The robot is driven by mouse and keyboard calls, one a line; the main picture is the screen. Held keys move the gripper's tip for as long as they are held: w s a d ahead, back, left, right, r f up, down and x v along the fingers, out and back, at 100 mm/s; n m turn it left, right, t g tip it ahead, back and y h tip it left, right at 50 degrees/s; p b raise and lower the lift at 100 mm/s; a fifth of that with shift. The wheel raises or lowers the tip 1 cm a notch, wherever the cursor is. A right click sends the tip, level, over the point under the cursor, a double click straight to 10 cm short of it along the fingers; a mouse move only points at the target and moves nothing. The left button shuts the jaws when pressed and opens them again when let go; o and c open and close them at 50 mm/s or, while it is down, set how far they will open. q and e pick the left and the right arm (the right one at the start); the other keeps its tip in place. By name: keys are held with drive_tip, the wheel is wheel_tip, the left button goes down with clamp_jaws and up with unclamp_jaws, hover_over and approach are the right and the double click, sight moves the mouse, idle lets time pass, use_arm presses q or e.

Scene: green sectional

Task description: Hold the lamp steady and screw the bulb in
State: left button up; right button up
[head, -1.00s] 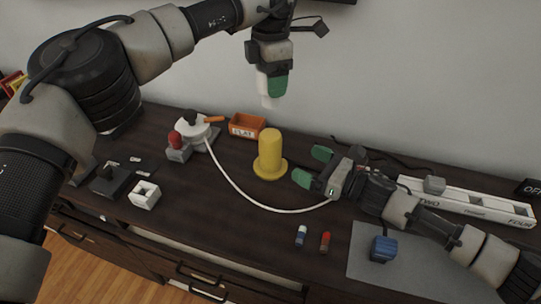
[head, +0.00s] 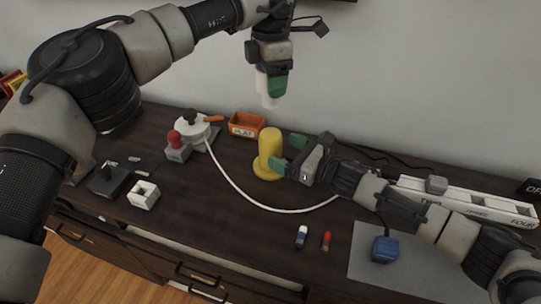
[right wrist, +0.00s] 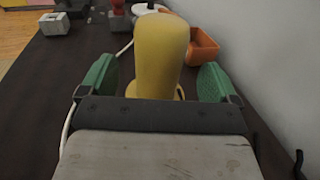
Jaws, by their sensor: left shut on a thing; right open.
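The yellow lamp (head: 269,148), a rounded upright post on a round base, stands on the dark desk. It also fills the middle of the right wrist view (right wrist: 160,52). My right gripper (head: 287,155) is open, its green fingers on either side of the lamp post. In the right wrist view, gaps show between each finger and the post. My left gripper (head: 270,88) is shut on a white bulb (head: 269,101) and holds it in the air above the lamp, well clear of its top. The top of the lamp is too small to make out a socket.
An orange box (head: 246,125) stands behind the lamp. A white round device (head: 191,126) and a red-knobbed block (head: 176,147) stand left of it. A white cord (head: 240,191) curves across the desk in front. Two small batteries (head: 302,236) and a blue block (head: 384,248) lie at front right.

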sight(271, 106)
drive_tip(key=x, duration=0.5)
drive_tip(key=shift+c, duration=0.4)
drive_tip(key=c, duration=1.3)
use_arm(q)
drive_tip(key=shift+f, duration=2.45)
drive_tip(key=shift+f, duration=0.1)
drive_tip(key=shift+f, duration=0.8)
drive_tip(key=shift+f, duration=0.55)
